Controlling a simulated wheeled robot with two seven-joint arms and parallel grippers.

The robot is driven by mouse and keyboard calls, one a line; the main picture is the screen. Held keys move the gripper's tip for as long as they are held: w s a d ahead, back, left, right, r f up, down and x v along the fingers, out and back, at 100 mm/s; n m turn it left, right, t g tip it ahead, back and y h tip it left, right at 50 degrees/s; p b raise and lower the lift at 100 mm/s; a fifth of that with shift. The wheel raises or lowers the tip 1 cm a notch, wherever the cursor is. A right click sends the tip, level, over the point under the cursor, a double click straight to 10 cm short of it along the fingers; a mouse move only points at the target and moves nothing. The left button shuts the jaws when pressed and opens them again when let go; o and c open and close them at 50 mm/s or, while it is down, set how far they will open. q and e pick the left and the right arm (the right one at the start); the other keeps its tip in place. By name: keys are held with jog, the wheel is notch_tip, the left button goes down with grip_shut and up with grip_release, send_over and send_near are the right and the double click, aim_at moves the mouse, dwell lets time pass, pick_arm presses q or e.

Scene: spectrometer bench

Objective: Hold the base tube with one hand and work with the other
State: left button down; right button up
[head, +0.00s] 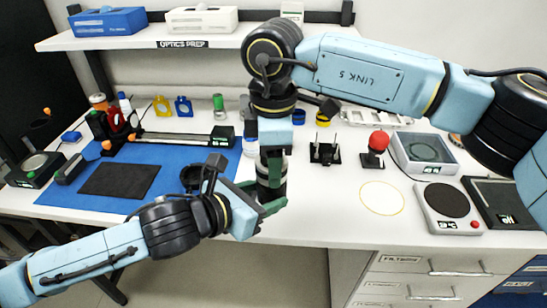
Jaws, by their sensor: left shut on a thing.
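The base tube (271,190), a dark upright cylinder with lighter bands, stands near the front edge of the bench, right of the blue mat. My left gripper (266,208) comes in from the lower left and is shut on the tube's lower part, with its green fingers around it. My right gripper (273,163) points straight down from above at the tube's top. Its dark green finger hides the tube's upper end. I cannot tell whether it is open or touching the tube.
A blue mat (190,155) with a black pad (120,181) lies left. A rail (172,139) lies behind. A red-knobbed device (374,148), a black stand (324,150) and a round-plate device (447,203) stand right. A yellow ring mark (382,198) encloses clear bench.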

jog(key=o, duration=0.4)
jog(key=shift+o, duration=0.2)
pick_arm(q)
jog(key=shift+r, duration=0.1)
pick_arm(e)
notch_tip(320, 180, up, 12)
dwell(0.7)
